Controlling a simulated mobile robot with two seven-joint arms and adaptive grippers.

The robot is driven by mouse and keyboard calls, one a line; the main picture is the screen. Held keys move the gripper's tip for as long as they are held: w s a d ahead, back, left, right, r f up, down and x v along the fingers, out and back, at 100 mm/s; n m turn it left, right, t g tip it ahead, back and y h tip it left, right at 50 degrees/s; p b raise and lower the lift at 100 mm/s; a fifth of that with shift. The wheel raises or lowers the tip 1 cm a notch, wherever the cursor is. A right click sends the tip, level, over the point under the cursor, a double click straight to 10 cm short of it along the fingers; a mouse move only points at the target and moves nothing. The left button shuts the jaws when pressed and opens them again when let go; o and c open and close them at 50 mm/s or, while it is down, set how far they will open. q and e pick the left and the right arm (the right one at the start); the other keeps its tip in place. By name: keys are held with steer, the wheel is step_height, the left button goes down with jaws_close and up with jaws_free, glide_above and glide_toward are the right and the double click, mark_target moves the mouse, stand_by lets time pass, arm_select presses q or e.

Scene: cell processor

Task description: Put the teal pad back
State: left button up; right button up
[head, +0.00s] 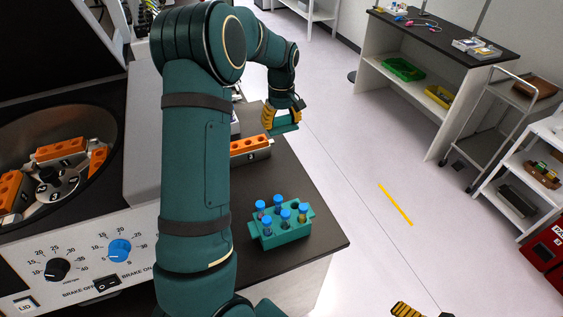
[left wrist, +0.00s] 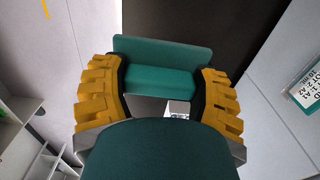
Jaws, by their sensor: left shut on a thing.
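The teal pad (head: 285,129) is in my left gripper (head: 282,116), held in the air by the far right edge of the dark bench. In the left wrist view the pad (left wrist: 160,78) lies across between the two yellow fingers of my left gripper (left wrist: 160,92), which are shut on its ends. My right gripper (head: 408,309) shows only as a yellow finger piece at the bottom edge of the head view; the rest is cut off.
A teal rack (head: 282,238) with several blue-capped tubes stands on the dark bench (head: 320,240). An orange-topped block (head: 250,148) sits behind it. A centrifuge with orange holders (head: 62,149) is at left. Open floor lies right of the bench.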

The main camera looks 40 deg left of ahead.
arm_select(q)
steer(key=f+b, duration=0.3)
steer(key=shift+w+a+f, duration=0.1)
steer(key=shift+w+a, duration=0.25)
steer(key=b, duration=0.5)
glide_above(282, 174)
step_height(282, 174, down, 4)
step_height(282, 174, down, 13)
steer(key=b, duration=0.3)
steer(key=shift+a, duration=0.15)
steer(key=o, duration=1.3)
steer(key=shift+c, duration=0.2)
